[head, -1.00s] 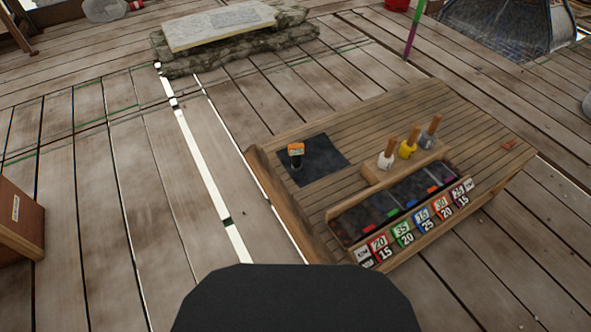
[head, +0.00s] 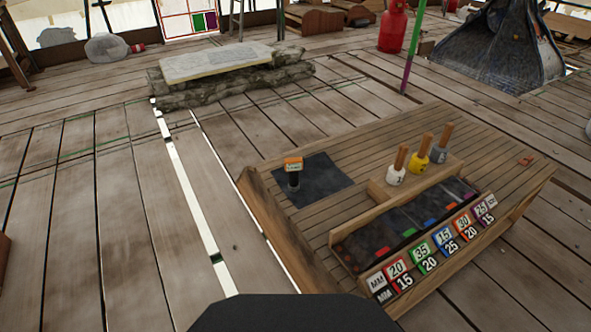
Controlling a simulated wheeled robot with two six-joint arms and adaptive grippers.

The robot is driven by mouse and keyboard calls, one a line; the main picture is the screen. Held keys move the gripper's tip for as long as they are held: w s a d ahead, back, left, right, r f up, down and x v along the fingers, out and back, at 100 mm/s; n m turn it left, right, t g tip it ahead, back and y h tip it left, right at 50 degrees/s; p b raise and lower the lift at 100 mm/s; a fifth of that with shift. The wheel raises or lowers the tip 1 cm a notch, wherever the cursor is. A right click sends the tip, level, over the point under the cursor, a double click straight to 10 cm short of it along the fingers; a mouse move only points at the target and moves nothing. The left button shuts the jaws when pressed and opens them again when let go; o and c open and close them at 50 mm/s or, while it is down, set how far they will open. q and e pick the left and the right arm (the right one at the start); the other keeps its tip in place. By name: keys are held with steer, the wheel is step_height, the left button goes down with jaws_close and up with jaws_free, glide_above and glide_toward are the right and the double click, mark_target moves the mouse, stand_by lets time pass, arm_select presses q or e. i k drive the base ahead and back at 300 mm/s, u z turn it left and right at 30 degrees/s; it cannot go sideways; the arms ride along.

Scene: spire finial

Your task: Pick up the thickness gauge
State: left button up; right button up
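What looks like the thickness gauge (head: 293,172), a small dark upright piece with an orange top, stands on a black mat (head: 325,180). The mat lies at the left end of a slatted wooden bench (head: 360,145) in the head view. Neither of my grippers shows in this view, so their state is hidden.
The bench also bears a rack of wooden-handled tools, white (head: 396,173), yellow (head: 419,157) and grey (head: 439,149), and a tray (head: 340,242) with numbered coloured labels. A stone slab (head: 220,64) lies behind. A red cylinder (head: 393,30) stands farther back. Plank floor left of the bench is clear.

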mark_target(293, 165)
steer(key=u, duration=0.5)
steer(key=k, duration=0.6)
steer(key=u, duration=0.5)
steer(key=i, duration=1.15)
steer(key=z, duration=0.6)
